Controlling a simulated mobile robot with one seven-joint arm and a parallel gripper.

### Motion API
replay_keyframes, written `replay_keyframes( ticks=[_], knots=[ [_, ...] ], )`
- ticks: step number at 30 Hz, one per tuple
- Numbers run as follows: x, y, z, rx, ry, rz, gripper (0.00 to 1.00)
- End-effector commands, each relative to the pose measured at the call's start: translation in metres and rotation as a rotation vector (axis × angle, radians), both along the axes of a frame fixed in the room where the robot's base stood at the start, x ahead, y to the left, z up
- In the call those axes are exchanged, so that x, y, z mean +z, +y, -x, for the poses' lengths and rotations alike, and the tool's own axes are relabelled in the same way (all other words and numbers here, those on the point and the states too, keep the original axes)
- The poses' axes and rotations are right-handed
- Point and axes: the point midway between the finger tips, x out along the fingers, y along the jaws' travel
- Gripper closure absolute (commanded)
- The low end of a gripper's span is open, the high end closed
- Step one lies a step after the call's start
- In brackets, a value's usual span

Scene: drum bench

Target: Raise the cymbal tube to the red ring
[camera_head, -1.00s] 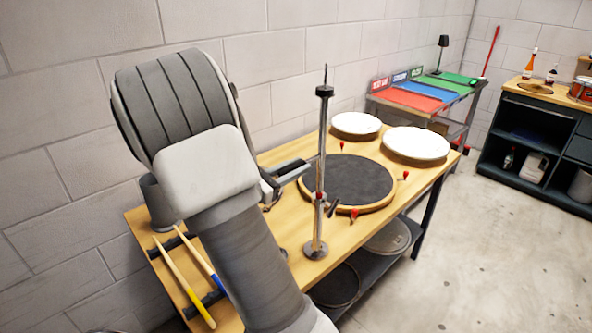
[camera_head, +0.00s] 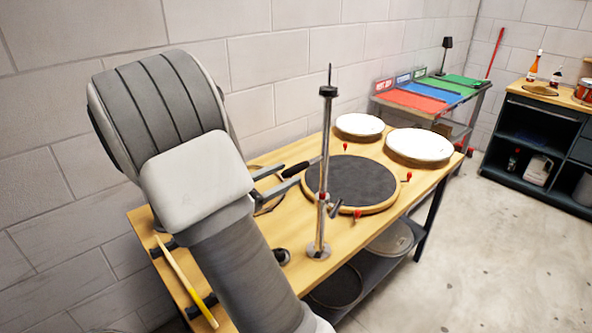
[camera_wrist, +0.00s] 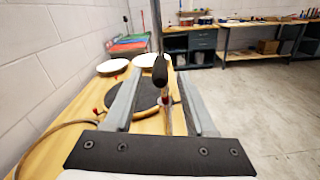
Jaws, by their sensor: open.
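The cymbal stand rises from a round metal base (camera_head: 318,251) at the table's front edge. Its upright tube (camera_head: 325,135) has a black top piece and thin rod. A collar with a wing screw (camera_head: 336,208) sits lower on the stand. A small red mark, likely the red ring, shows near the collar in the wrist view (camera_wrist: 165,99). My gripper (camera_head: 291,173) is open and empty, left of the tube, with the black grip between its fingers in the wrist picture; contact is unclear.
A dark drum pad (camera_head: 350,181) lies just behind the stand, with two white drums (camera_head: 359,126) (camera_head: 419,146) beyond. A yellow-ended stick (camera_head: 185,280) lies at the table's left. A shelf with coloured mats (camera_head: 430,97) stands farther back. Floor at right is clear.

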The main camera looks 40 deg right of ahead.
Motion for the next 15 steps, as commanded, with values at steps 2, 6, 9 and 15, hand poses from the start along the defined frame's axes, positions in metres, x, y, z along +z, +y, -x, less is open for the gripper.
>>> replay_keyframes(
  ticks=[2,6,9,15],
  knots=[
    [-0.001,0.023,0.000,0.006,0.000,-0.001,0.44],
    [-0.001,0.057,0.003,0.005,0.001,-0.001,0.44],
    [0.000,0.079,0.005,0.005,0.000,0.001,0.44],
    [0.000,0.110,0.008,0.002,0.000,0.000,0.44]
  ],
)
